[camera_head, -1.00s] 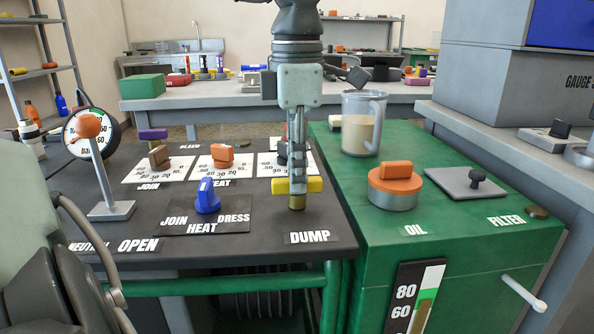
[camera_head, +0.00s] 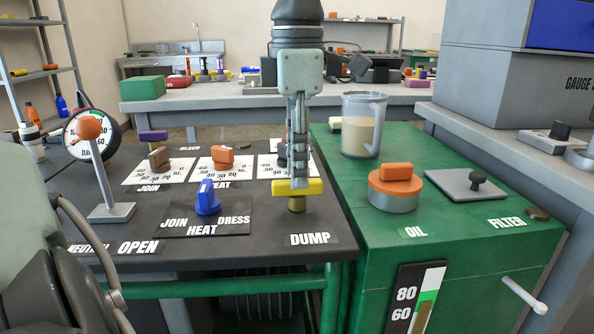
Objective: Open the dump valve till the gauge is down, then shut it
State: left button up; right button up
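The dump valve (camera_head: 312,189) has a yellow bar handle on a brass stem behind the DUMP label, its bar lying left to right. My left gripper (camera_head: 299,184) points straight down over it, with the near finger's tip across the front of the bar's middle. I see the fingers edge-on, so the far finger is hidden and I cannot tell whether they are closed on the bar. The round gauge (camera_head: 74,128) stands at the far left. An orange-knobbed lever covers much of its dial, and I cannot make out the needle. My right gripper is out of view.
The orange-knobbed lever (camera_head: 101,180) stands near the OPEN label. A blue selector knob (camera_head: 207,199) and other dials (camera_head: 222,158) sit left of the valve. On the green cabinet (camera_head: 440,232) to the right are a jug (camera_head: 361,135) and an orange oil cap (camera_head: 395,186).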

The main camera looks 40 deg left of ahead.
pick_arm(q)
notch_tip(320, 180, up, 10)
dwell(0.3)
jog(key=shift+r, duration=0.1)
dwell(0.3)
